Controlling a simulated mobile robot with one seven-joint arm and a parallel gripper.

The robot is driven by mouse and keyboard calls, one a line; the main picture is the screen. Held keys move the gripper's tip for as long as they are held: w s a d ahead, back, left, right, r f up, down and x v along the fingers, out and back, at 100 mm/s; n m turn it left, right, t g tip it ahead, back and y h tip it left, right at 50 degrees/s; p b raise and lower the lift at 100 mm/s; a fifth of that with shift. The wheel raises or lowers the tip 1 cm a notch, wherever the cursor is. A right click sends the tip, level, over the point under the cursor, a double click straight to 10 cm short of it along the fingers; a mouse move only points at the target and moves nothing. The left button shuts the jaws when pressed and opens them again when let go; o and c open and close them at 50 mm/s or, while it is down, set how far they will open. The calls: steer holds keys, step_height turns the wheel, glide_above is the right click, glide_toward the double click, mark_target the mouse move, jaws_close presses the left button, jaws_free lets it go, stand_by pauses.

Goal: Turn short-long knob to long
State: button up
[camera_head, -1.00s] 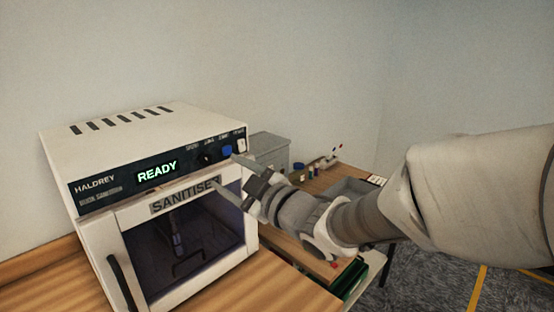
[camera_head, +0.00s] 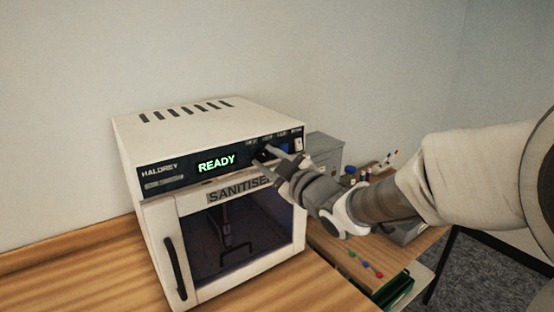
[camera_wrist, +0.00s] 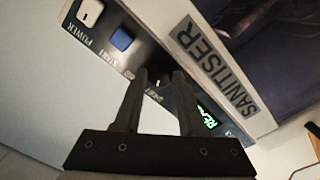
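The sanitiser (camera_head: 205,120) is a white box with a dark control strip, and its display reads READY. My gripper (camera_head: 262,156) is at this strip in the head view, its fingertips just right of the display. In the wrist view my gripper (camera_wrist: 160,78) has its two fingers apart, with the dark short-long knob (camera_wrist: 159,82) between the tips. A small white mark and part of a "SHORT" label show there. The fingers hide most of the knob, and I cannot tell whether they touch it.
The blue START button (camera_wrist: 122,39) and the white POWER switch (camera_wrist: 90,13) sit beside the knob. The sanitiser door (camera_head: 240,240) is closed below the strip. A grey box (camera_head: 325,152) and small items stand to the right.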

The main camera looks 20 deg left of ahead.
jaws_close()
steer(key=shift+m, duration=0.4)
steer(key=m+p, duration=0.1)
steer(key=m, duration=0.4)
steer(key=shift+m+p, duration=0.3)
steer(key=shift+p, duration=0.05)
steer(key=m+p, duration=0.2)
steer(key=m, duration=0.3)
steer(key=shift+d+p, duration=0.1)
steer(key=shift+p, duration=0.2)
steer(key=shift+m, duration=0.3)
steer(key=o, duration=0.5)
jaws_free()
steer(key=shift+o, duration=0.2)
